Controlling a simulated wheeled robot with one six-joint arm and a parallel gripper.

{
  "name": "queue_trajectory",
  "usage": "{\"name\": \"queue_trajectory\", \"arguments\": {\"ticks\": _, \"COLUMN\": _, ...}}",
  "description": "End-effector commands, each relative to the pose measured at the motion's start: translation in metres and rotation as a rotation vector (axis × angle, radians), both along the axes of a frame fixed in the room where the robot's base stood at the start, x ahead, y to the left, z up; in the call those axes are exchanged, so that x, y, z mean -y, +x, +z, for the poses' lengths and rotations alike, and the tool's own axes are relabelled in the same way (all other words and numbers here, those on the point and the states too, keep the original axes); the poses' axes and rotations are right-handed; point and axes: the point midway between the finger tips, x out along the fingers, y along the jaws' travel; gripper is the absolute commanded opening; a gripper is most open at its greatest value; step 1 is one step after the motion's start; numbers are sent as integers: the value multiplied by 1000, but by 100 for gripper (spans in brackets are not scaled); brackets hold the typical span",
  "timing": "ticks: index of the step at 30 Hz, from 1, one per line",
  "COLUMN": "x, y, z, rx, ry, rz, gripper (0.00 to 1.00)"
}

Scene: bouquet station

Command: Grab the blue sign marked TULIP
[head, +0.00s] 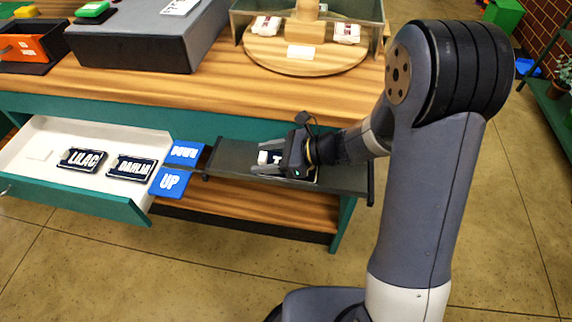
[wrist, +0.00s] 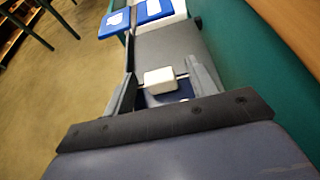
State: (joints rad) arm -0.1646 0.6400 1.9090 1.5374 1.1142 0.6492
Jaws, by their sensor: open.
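A dark navy sign (wrist: 168,98) lies on a grey shelf, mostly hidden under my gripper (wrist: 162,78). In the head view only a white letter like a T shows on the sign (head: 279,157), so I cannot read the full word. A white block (wrist: 159,80) stands up from the sign; it also shows in the head view (head: 263,157). My gripper (head: 266,160) is open and low over the sign, with one finger on each side of the block. Small gaps seem to show beside the block.
The grey shelf (head: 225,160) juts from the teal-sided bench. To its left are blue plates marked UP (head: 170,183) and DOWN (head: 184,152), and an open white drawer (head: 40,135) with LILAC (head: 82,160) and DAHLIA (head: 131,168) signs. A round wooden turntable (head: 262,55) stands above.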

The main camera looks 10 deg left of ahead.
Motion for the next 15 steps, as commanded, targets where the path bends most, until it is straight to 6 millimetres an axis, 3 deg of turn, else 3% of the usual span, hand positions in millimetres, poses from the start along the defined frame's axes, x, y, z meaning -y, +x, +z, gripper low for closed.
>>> {"name": "queue_trajectory", "arguments": {"ticks": 8, "x": -2, "y": 0, "z": -1, "rx": 0, "ry": 0, "rz": -1, "gripper": 54}}
{"name": "queue_trajectory", "arguments": {"ticks": 15, "x": -2, "y": 0, "z": -1, "rx": 0, "ry": 0, "rz": -1, "gripper": 34}}
